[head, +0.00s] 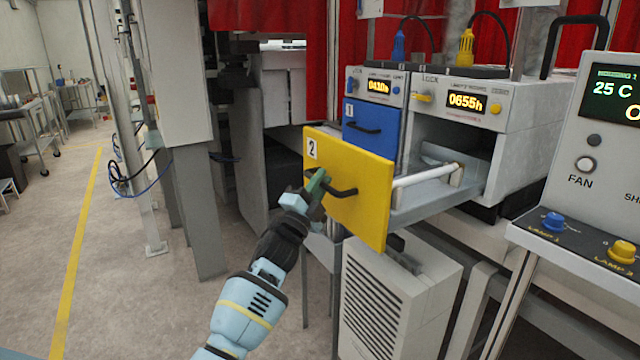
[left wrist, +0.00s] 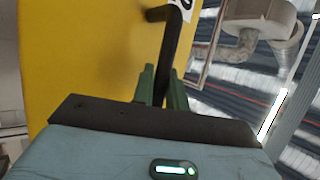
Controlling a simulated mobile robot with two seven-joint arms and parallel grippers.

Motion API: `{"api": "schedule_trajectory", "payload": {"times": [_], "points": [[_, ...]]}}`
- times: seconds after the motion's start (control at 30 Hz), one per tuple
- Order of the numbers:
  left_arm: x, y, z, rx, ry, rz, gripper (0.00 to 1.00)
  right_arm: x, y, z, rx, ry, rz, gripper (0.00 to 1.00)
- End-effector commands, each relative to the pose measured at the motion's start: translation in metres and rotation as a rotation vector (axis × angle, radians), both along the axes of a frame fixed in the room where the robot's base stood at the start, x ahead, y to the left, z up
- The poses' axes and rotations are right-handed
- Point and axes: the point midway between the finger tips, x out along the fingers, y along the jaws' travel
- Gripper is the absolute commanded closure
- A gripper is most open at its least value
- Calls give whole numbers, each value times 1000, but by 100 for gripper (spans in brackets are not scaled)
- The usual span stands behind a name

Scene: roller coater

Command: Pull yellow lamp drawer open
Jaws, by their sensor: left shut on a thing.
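The yellow lamp drawer (head: 358,218), marked 2, stands pulled out from its housing (head: 468,130), with a lamp tube (head: 425,176) showing behind its front. It has a black bar handle (head: 343,192). My left gripper (head: 318,183) is shut on the left part of this handle. In the left wrist view the green fingers of the gripper (left wrist: 161,88) close around the black handle (left wrist: 172,45), in front of the yellow drawer front (left wrist: 85,55). My right gripper is not in view.
The blue drawer (head: 369,128), marked 1, is closed left of the yellow one. A white slatted unit (head: 395,300) stands below. A control panel (head: 590,150) with a FAN button and lamp knobs stands at right. The floor (head: 130,290) at left is clear.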

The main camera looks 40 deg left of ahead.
Motion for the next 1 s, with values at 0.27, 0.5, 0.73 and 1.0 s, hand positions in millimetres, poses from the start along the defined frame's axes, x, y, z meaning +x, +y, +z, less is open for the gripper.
{"api": "schedule_trajectory", "payload": {"times": [0.27, 0.5, 0.73, 1.0], "points": [[0, 0, 0, -1, 1, 0, 100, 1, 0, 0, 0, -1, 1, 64], [0, 0, 0, -1, 0, 0, 100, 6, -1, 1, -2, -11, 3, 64], [0, 0, 1, -1, 0, 0, 77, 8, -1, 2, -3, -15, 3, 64], [-1, 0, 0, 0, 0, 0, 77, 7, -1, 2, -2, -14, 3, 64]]}}
